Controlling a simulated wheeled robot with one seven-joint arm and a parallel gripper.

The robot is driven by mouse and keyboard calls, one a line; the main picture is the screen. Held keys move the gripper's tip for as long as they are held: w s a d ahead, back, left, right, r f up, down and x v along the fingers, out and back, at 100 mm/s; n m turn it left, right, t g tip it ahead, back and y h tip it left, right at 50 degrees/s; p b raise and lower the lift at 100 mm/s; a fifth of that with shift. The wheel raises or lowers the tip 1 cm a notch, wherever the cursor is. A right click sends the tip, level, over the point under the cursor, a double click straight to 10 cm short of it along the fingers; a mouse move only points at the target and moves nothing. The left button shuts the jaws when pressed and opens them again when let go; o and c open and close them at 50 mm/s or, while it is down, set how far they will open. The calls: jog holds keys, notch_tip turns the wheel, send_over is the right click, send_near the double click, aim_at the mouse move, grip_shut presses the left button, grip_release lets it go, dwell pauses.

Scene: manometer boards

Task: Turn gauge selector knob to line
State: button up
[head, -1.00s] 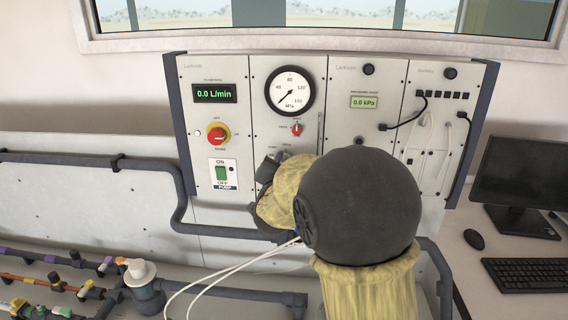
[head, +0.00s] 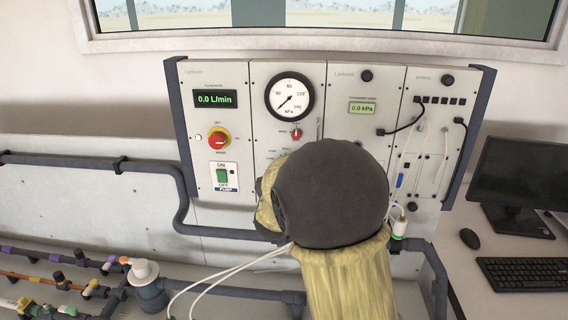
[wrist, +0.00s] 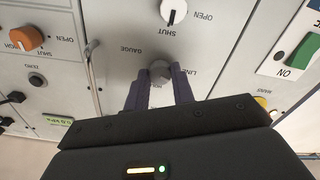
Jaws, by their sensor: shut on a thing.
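The gauge selector knob (wrist: 160,70) is a small grey round knob on the pale panel in the wrist view, where the lettering is upside down. The words GAUGE and LINE are printed beside it; another label is partly covered. My gripper (wrist: 160,82) has its two dark fingers on either side of the knob and is shut on it. Which way the knob points cannot be told. In the head view my arm hides the knob and the fingers.
A white SHUT/OPEN knob (wrist: 173,10) and a thin metal handle (wrist: 93,66) are close by. An orange knob (wrist: 25,38) and an ON switch (wrist: 300,52) flank them.

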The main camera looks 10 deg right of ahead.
jog(key=shift+n+p, duration=0.95)
jog(key=shift+n, duration=1.35)
jog(key=o, duration=1)
jog(key=b+v, duration=0.3)
jog(key=v, duration=1.4)
jog(key=shift+s+a, duration=0.1)
jog(key=shift+s, duration=0.1)
